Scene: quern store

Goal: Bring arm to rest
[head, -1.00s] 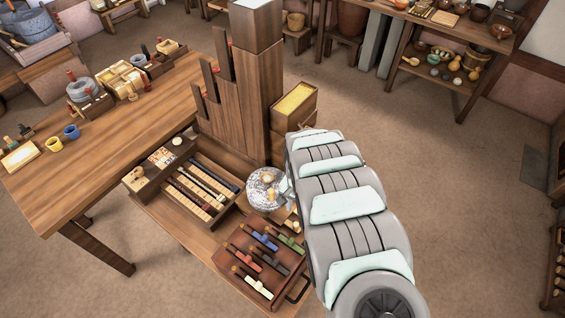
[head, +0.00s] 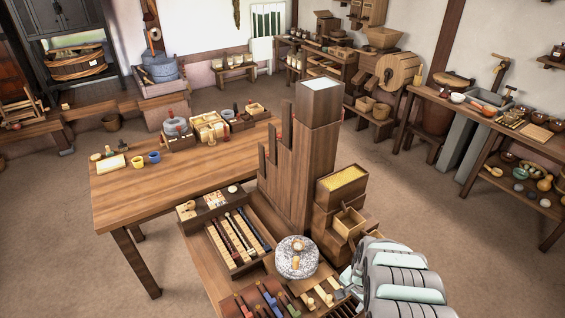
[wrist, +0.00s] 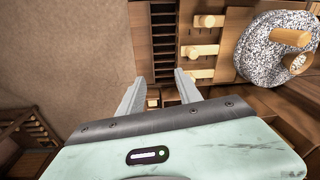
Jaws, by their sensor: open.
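My arm (head: 408,272) shows at the lower right of the head view, folded low beside the wooden workbench. My gripper (wrist: 161,80) is open in the wrist view, with two pale fingers apart and nothing visible between them. In that view the fingers point toward a dark slotted strip (wrist: 163,40) and a row of light wooden pegs (wrist: 203,50). A speckled round stone (head: 297,262) with wooden knobs sits on the bench, left of my arm and apart from it. It also shows at the upper right of the wrist view (wrist: 262,50).
A tall wooden stepped block (head: 313,165) and a grain-filled box (head: 343,181) with an open drawer (head: 349,222) stand behind the stone. A tray of coloured-handled tools (head: 235,302) lies in front. Open floor (head: 450,225) stretches right of the bench.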

